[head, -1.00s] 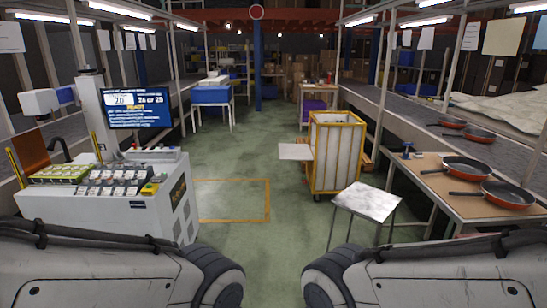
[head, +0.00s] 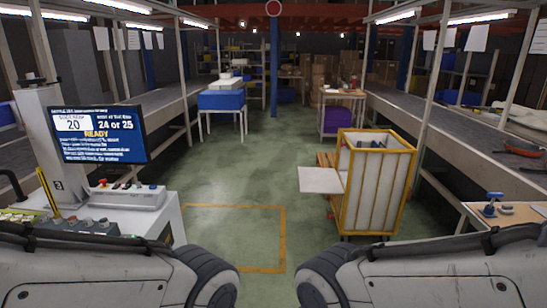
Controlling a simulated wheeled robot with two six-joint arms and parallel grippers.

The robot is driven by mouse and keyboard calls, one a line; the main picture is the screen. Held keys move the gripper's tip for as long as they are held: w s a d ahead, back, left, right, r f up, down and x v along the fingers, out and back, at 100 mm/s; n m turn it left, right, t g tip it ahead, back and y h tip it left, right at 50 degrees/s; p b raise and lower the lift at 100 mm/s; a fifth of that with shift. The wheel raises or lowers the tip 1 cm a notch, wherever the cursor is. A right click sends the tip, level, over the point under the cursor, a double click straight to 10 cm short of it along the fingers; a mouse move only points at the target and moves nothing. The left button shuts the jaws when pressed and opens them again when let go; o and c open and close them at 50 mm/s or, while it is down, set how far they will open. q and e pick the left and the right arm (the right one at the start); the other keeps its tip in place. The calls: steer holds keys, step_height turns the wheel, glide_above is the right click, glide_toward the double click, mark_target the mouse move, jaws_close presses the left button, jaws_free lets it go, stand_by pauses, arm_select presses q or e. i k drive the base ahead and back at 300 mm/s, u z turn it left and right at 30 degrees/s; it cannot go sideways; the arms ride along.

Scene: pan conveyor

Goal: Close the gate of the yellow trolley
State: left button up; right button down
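The yellow trolley (head: 378,183) stands on the green floor right of centre, a yellow frame with pale side panels and an open top. Its gate (head: 321,180) is a pale flat panel sticking out to the left from the trolley's side, so it stands open. Dark items show inside the top, too small to tell. My two arms fill the bottom corners of the head view, well short of the trolley. Neither gripper is in the picture.
A control console (head: 135,205) with a screen (head: 98,134) stands on the left. A wooden table (head: 516,214) with a blue tool (head: 490,204) is at the right edge. Conveyors run along both sides. The central floor, with an orange marked outline (head: 284,236), is clear.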

mark_target(320, 180)
steer(key=u, duration=0.15)
steer(key=i, duration=3.75)
steer(key=u, duration=0.15)
